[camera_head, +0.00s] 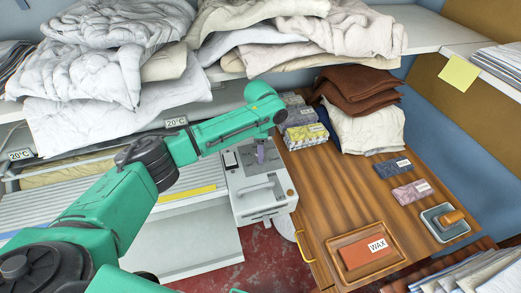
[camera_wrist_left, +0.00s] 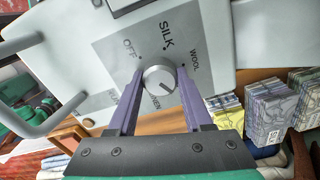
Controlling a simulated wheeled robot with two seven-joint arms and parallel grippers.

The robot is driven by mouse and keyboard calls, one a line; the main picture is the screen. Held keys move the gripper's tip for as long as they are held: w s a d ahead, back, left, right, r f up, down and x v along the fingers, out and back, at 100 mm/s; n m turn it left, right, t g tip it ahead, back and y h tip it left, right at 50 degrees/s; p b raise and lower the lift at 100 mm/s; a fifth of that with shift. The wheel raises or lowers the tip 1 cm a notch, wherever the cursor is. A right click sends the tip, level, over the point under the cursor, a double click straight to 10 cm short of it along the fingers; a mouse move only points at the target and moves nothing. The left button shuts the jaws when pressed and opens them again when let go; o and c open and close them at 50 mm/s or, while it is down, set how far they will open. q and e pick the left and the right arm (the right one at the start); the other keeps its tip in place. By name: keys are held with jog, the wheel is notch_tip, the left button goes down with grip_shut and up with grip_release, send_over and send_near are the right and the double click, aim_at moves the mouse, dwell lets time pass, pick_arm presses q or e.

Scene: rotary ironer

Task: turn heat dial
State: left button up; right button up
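The heat dial (camera_wrist_left: 160,76) is a round grey knob on a grey panel (camera_wrist_left: 112,48) marked OFF, SILK, WOOL and a partly hidden label ending in EN. A dark line on its face points to the lower right in the left wrist view. My left gripper (camera_wrist_left: 160,84) has its two purple fingers on either side of the dial; whether they touch it I cannot tell. In the head view the left gripper (camera_head: 262,152) is over the light grey control box (camera_head: 250,203) at the ironer's right end, and the dial is hidden. My right gripper is not in view.
A wooden table (camera_head: 325,205) right of the box holds packets (camera_head: 305,135), folded brown cloth (camera_head: 358,88) and a wax tray (camera_head: 335,243). A shelf of bedding (camera_head: 110,75) is behind my arm. A bar handle (camera_wrist_left: 45,120) sticks out beside the panel.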

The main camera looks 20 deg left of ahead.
pick_arm(q)
grip_shut()
